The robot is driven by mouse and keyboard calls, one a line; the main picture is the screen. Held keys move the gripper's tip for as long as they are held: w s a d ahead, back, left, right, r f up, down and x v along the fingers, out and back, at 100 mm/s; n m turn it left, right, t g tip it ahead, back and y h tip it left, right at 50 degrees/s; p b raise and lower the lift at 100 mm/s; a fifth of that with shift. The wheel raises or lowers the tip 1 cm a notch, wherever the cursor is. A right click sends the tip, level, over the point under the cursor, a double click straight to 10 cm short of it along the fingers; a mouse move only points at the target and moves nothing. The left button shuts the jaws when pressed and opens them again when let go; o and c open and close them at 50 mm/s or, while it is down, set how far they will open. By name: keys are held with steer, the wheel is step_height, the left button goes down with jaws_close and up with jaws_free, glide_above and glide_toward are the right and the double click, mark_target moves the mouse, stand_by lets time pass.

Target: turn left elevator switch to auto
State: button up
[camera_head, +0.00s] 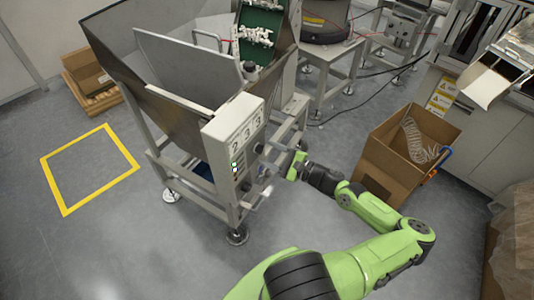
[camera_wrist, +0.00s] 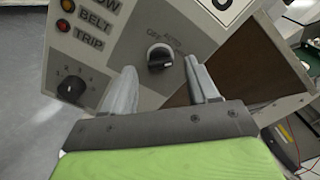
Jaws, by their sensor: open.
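The elevator's control box (camera_head: 238,150) is on the front of the hopper machine and carries indicator lights and knobs. In the wrist view, a black rotary switch (camera_wrist: 160,57) with a light pointer sits on the grey panel, with OFF and AUTO-like lettering above it. My gripper (camera_wrist: 160,80) is open, its two grey fingers either side of the switch in the picture. I cannot tell whether they touch it. In the head view, my gripper (camera_head: 272,172) is close to the lower part of the box, and the switch there is too small to make out.
A second black knob (camera_wrist: 71,89) with a scale is left of my fingers, below lights labelled BELT and TRIP. A yellow floor square (camera_head: 62,211) is empty at left. Open floor lies in front of the machine.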

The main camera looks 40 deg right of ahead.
steer(key=shift+x, duration=0.9)
steer(key=c, duration=1)
steer(key=shift+c, duration=0.2)
